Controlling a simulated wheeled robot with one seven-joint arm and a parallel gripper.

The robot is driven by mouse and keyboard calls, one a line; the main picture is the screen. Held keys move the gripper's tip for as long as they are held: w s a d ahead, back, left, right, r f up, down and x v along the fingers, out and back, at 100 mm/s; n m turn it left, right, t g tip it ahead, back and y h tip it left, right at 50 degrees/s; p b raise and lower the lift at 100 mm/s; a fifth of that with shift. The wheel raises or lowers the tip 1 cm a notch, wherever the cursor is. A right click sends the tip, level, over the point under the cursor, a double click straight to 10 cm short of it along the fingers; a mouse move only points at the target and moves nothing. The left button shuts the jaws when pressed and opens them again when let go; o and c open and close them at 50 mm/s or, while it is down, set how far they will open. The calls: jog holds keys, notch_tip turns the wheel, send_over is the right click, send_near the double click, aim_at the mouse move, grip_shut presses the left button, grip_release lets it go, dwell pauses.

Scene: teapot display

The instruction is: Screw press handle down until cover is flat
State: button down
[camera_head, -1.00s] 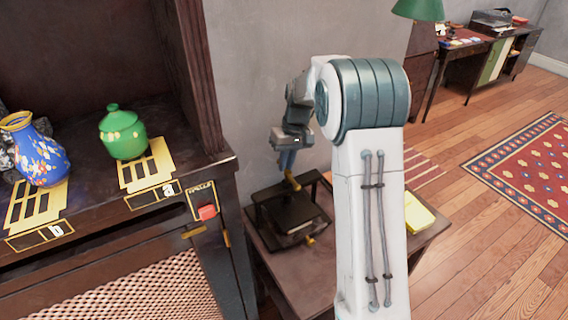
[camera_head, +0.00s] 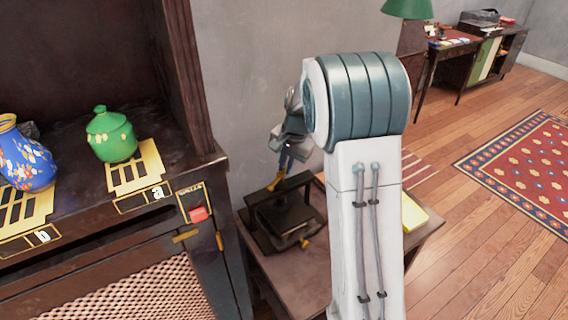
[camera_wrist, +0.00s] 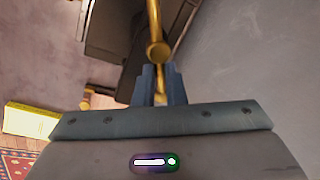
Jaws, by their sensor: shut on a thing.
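The dark press (camera_head: 290,220) stands on a small wooden table beside the cabinet. Its brass handle (camera_head: 275,183) sits above the frame's top bar. In the wrist view the handle (camera_wrist: 155,25) is a brass bar with a round knob near my fingers. My gripper (camera_head: 284,160) is above the press, and its blue fingers (camera_wrist: 160,88) are shut on the handle's end. The press body (camera_wrist: 112,40) shows partly at the top of the wrist view. The dark plate or cover inside the frame is partly hidden, and I cannot tell whether it is flat.
A yellow block (camera_head: 413,213) lies on the table's right side, behind my arm. The cabinet (camera_head: 205,235) stands close on the left, with a green pot (camera_head: 111,138) and blue vase (camera_head: 25,160) on it. A grey wall is behind the press.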

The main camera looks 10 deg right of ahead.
jog(key=m, duration=0.2)
jog(key=shift+s+d+r+m+p, duration=0.1)
jog(key=shift+s+m+p, duration=0.2)
jog(key=shift+m, duration=0.1)
jog(key=m, duration=0.1)
jog(key=m+h+p, duration=0.1)
jog(key=m, duration=0.1)
jog(key=shift+s+d+r+m+t+p, duration=0.1)
jog(key=shift+s+m+t+p, duration=0.2)
jog(key=shift+s+t, duration=0.1)
jog(key=m+p, duration=0.1)
jog(key=m, duration=0.1)
jog(key=m+p, duration=0.1)
jog(key=m, duration=0.1)
jog(key=shift+s+h+p, duration=0.35)
jog(key=shift+h, duration=0.05)
jog(key=shift+s+m+p, duration=0.1)
jog(key=shift+m+p, duration=0.55)
jog(key=shift+m, duration=0.35)
jog(key=c, duration=1.5)
grip_release()
